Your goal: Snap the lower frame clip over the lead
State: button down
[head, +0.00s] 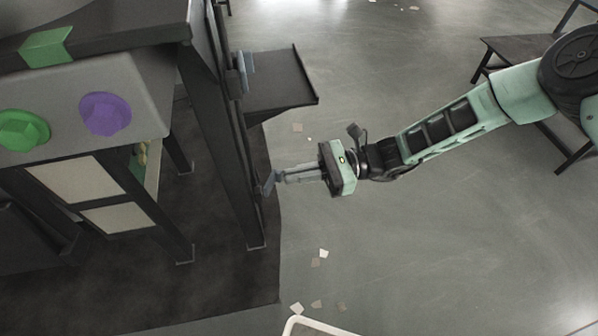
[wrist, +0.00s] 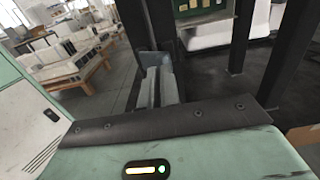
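The lower frame clip (head: 268,183) is a small blue-grey piece on the dark upright of the frame, low down. My gripper (head: 281,177) reaches in from the right, its grey fingers pointing at the clip. The fingertips are at or very near the clip; contact is unclear. In the wrist view the blue-grey clip (wrist: 153,60) stands just beyond the fingertips of my gripper (wrist: 158,76). The fingers lie close together, but I cannot tell whether they are shut or hold the clip. I cannot make out the lead; it may be hidden or lost against the dark frame.
Another blue-grey clip (head: 243,72) sits higher on the frame, beside a dark shelf (head: 280,82) that juts right. A grey panel with a purple knob (head: 105,114) and a green knob (head: 23,130) is at left. The floor right of the frame is mostly clear.

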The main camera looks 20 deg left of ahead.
jog(key=v, duration=0.7)
jog(key=shift+p, duration=0.45)
dwell(0.4)
jog(key=s+d+r+n+h, duration=0.5)
jog(key=s+r+n+h, duration=0.4)
jog(key=s+d+r+n+t+h, duration=0.3)
jog(key=s+d+r+n+t, duration=0.15)
jog(key=d, duration=0.35)
jog(key=s+d+r+n+t+h, duration=0.3)
jog(key=d+r+n+t, duration=0.15)
jog(key=d+n, duration=0.2)
notch_tip(320, 180, up, 34)
jog(key=d+p, duration=0.1)
jog(key=p, duration=3.2)
jog(key=shift+d+m, duration=0.2)
jog(key=shift+m, duration=0.1)
jog(key=shift+a, duration=0.1)
